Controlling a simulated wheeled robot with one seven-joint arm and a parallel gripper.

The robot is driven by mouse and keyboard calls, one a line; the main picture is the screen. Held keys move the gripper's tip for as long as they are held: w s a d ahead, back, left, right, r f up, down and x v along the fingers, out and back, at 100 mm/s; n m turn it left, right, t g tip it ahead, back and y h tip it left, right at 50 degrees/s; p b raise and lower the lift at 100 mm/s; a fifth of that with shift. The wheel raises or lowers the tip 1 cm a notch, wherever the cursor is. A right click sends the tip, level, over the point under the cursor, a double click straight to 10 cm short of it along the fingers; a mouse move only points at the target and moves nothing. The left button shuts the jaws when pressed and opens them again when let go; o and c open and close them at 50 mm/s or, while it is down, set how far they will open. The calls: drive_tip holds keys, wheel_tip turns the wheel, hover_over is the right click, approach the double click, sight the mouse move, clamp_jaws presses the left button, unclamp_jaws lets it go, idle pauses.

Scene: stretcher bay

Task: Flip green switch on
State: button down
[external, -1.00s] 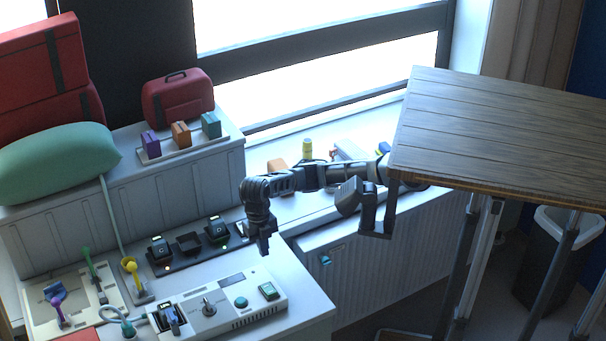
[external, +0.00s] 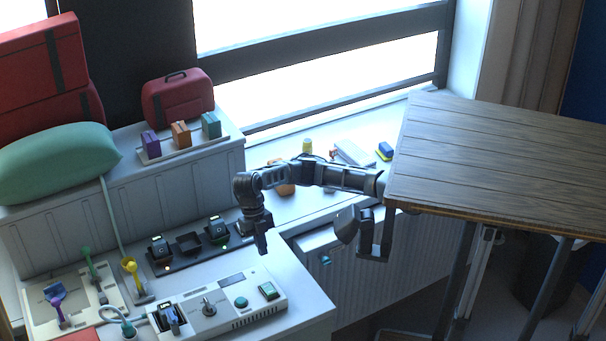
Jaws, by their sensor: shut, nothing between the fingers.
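The green switch (external: 89,262) is a lever with a green handle. It stands on a pale panel (external: 40,318) at the lower left in the external view, tilted up toward the back left. My gripper (external: 262,250) points down, shut and empty, over the right part of the counter. It is well to the right of the green switch and apart from it.
A grey cable and plug (external: 122,322) lie beside the levers. A green pillow (external: 58,160) rests on the raised ledge behind.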

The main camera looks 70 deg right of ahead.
sight(271, 291)
drive_tip(key=x, duration=1.4)
drive_tip(key=shift+w+d+f, duration=0.1)
drive_tip(key=shift+w+d, duration=0.1)
drive_tip(key=shift+d, duration=0.1)
drive_tip(key=shift+a+f, duration=0.1)
drive_tip(key=shift+f, duration=0.15)
drive_tip(key=shift+w+d+r+p, duration=0.15)
drive_tip(key=shift+w+d+p, duration=0.35)
drive_tip(key=shift+d, duration=0.1)
